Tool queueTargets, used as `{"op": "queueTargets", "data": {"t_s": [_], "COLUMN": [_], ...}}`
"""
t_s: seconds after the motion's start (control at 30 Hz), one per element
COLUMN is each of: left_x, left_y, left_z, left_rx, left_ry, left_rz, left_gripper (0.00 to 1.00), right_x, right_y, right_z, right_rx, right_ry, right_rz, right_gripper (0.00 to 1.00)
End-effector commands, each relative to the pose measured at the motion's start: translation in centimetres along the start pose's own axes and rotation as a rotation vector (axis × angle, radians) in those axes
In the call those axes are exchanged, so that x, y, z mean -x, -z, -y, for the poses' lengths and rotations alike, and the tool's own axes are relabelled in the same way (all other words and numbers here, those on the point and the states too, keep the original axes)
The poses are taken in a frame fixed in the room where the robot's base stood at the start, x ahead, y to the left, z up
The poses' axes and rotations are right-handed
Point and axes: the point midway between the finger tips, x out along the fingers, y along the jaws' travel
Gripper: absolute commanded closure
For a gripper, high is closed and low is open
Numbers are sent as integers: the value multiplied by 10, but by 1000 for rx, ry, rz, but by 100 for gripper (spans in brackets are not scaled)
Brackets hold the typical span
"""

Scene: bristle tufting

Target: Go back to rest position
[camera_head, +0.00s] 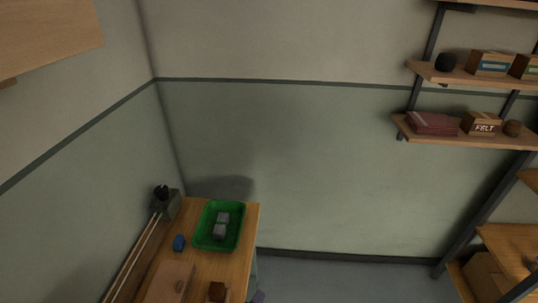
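Neither of my grippers shows in the head view, and no part of my arms can be made out with certainty. A wooden workbench (242,268) stands at the lower left, against the wall. On it is a green tray (205,238) holding grey blocks (221,225). A blue object (179,243) lies left of the tray. A small brown block (217,291) sits near the bottom edge of the view. A flat light-brown board (168,283) lies on the bench's left part.
A dark device (168,204) stands at the bench's back left corner. Shelves (470,137) with boxes, including a box marked FELT (481,124), line the right wall. A wooden panel (50,38) hangs at the upper left. The floor (340,282) between bench and shelves looks clear.

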Motion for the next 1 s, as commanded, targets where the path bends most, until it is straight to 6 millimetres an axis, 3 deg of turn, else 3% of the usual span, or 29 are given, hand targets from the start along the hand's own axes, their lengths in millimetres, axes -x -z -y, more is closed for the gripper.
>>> {"op": "queueTargets", "data": {"t_s": [0.03,0.17,0.27,0.5,0.87,1.0], "left_x": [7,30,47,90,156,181], "left_y": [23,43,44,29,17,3], "left_z": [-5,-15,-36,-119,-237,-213], "left_rx": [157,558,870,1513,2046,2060], "left_ry": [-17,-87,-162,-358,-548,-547], "left_rz": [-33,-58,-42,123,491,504], "left_gripper": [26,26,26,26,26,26], "right_x": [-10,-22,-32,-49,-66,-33], "right_y": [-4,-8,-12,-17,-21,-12], "right_z": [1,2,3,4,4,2], "right_rx": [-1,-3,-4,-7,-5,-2], "right_ry": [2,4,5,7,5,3], "right_rz": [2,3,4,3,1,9], "right_gripper": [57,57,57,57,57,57]}}
